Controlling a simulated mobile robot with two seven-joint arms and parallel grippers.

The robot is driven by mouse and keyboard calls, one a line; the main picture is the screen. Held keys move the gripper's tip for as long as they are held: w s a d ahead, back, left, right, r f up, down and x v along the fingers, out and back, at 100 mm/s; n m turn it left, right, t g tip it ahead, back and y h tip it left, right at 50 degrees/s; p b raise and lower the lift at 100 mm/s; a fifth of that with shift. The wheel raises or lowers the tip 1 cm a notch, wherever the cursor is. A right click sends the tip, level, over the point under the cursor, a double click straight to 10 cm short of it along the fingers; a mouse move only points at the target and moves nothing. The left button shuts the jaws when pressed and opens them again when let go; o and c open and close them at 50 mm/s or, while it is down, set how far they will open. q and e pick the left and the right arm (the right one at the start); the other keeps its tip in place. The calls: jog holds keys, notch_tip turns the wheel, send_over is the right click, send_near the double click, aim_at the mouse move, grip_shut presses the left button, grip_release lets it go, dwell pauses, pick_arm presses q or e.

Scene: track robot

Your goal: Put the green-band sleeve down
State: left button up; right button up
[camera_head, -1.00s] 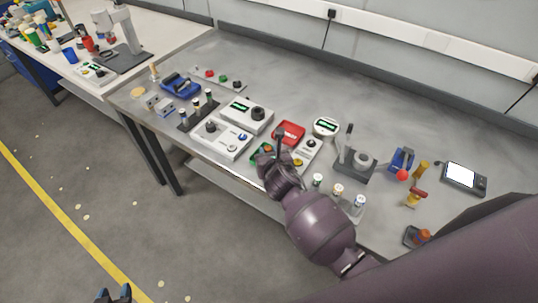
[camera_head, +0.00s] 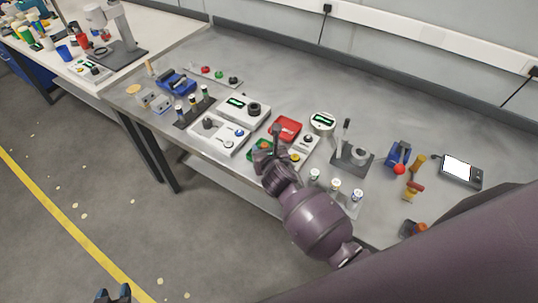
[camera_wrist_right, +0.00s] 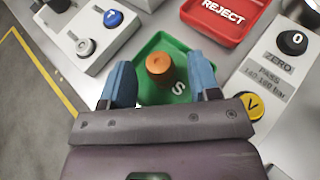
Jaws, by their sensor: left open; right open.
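A sleeve with a round copper-coloured top (camera_wrist_right: 159,66) stands in the green tray marked S (camera_wrist_right: 163,97) in the right wrist view. Its side is mostly hidden, so I cannot see its band colour. My right gripper (camera_wrist_right: 160,82) is open, with one blue finger on each side of the sleeve and small gaps between. In the head view my right gripper (camera_head: 271,143) is over the green tray (camera_head: 254,153) and hides much of it. My left gripper (camera_head: 113,294) is open and empty at the bottom left, over the floor.
The red REJECT tray (camera_head: 287,127) lies just behind the green tray. A grey panel with knobs (camera_head: 303,146) is to its right, and a white device (camera_head: 222,134) to its left. Several capped sleeves stand in racks.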

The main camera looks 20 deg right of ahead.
jog(key=p+v, duration=0.1)
jog(key=v, duration=0.9)
jog(key=shift+s+r, duration=0.2)
jog(key=shift+s, duration=0.1)
jog(key=shift+s+a+r, duration=0.15)
jog(key=shift+s+r, duration=0.1)
jog(key=shift+s, duration=0.35)
